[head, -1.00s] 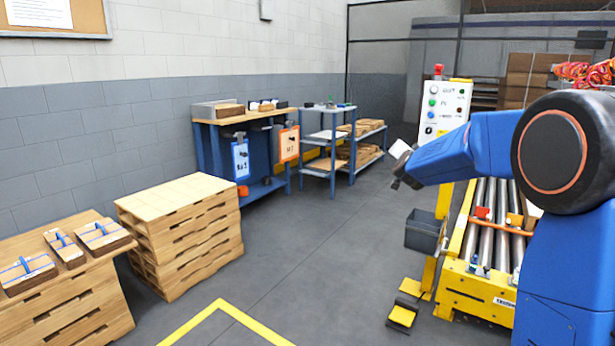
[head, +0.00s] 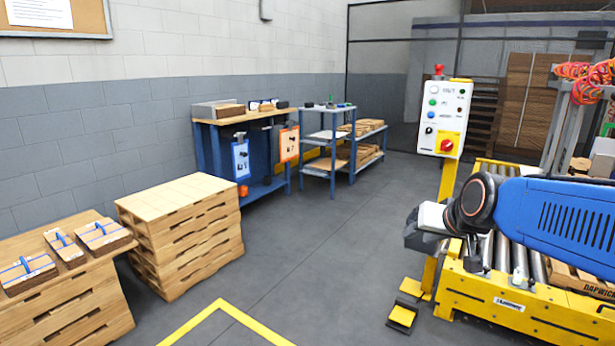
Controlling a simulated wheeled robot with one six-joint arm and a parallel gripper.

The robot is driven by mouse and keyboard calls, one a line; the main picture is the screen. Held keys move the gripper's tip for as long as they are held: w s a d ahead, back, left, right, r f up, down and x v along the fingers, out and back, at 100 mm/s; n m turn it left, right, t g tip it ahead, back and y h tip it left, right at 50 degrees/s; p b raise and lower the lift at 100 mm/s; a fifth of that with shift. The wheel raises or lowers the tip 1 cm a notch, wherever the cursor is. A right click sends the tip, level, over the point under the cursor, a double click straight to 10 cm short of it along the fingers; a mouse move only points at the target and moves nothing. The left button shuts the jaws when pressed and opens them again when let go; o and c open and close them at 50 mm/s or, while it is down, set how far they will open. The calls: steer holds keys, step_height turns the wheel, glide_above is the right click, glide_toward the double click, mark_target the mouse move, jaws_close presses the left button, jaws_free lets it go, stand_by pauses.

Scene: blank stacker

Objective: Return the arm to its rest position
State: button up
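My blue arm (head: 570,220) reaches in from the right edge of the head view, over the yellow roller conveyor (head: 515,315). Its dark round wrist joint (head: 474,198) and a pale and dark end part (head: 428,222) point to the left. My gripper's fingers cannot be made out at this size, so I cannot tell whether it is open or shut. The end part overlaps the grey bin on the control post in the picture and hides most of it.
The control panel (head: 441,118) with a red switch stands on a yellow post just behind my arm. A yellow foot pedal (head: 402,316) is on the floor. Pallet stacks (head: 182,235) and a blue workbench (head: 240,160) stand left. The middle floor (head: 320,245) is clear.

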steer(key=s+d+f+g, duration=0.1)
steer(key=s+f, duration=0.2)
steer(key=s, duration=0.4)
steer(key=s+f+n+g+h, duration=0.1)
steer(key=s+f, duration=0.3)
steer(key=s, duration=0.4)
steer(key=s+d+f+g, duration=0.1)
steer(key=s+f, duration=0.3)
steer(key=s, duration=0.4)
steer(key=shift+s+d+n+g, duration=0.2)
steer(key=shift+d+n+g, duration=0.2)
steer(key=shift+g, duration=0.5)
